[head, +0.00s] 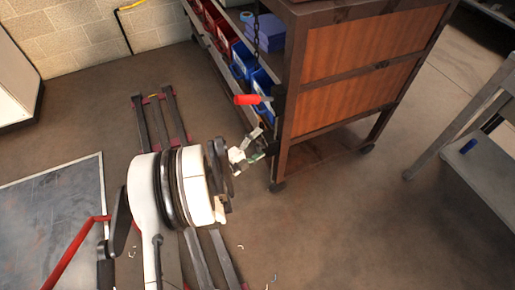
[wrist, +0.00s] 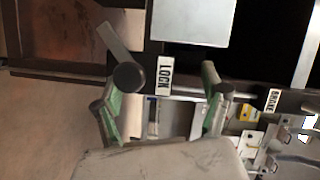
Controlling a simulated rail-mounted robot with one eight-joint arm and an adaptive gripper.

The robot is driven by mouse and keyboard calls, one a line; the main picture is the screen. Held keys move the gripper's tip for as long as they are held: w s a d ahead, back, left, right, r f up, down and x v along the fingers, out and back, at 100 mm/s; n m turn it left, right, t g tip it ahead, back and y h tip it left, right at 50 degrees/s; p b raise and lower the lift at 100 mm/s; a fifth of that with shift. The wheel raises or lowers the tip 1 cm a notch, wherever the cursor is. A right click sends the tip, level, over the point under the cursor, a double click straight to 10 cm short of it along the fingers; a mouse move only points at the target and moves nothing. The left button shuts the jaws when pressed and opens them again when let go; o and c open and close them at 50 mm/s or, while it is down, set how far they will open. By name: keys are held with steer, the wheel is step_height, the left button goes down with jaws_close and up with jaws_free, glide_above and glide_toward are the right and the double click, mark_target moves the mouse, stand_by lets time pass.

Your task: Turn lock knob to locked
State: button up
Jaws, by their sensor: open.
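In the wrist view, the lock knob (wrist: 128,76) is a dark round hub with a flat grey lever (wrist: 115,45) slanting up and left from it. A white LOCK label (wrist: 163,75) is just right of the hub. My gripper (wrist: 160,92) is open, with green-padded fingers spread below the label. The left finger appears just below the hub; whether it touches cannot be told. The right finger is well right of the label. In the head view, my gripper (head: 252,148) is beside the wood-panelled cart (head: 350,52); the knob cannot be made out there.
A BRAKE label (wrist: 272,100) and metal fittings (wrist: 285,140) are at the right of the wrist view. In the head view, a red handle (head: 247,99) sticks out from the cart's edge above my gripper. Bins (head: 243,62) fill the cart's shelves. A grey bench (head: 485,170) stands right, with clear floor between.

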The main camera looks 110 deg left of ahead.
steer(key=o, duration=0.3)
steer(key=r, duration=0.6)
steer(key=shift+s, duration=0.2)
steer(key=shift+s+d+r, duration=0.1)
steer(key=shift+s+r, duration=0.1)
steer(key=shift+r, duration=0.1)
steer(key=c, duration=0.5)
steer(key=shift+r, duration=0.2)
steer(key=shift+c, duration=0.2)
steer(key=shift+w+f, duration=0.1)
steer(key=shift+w, duration=0.15)
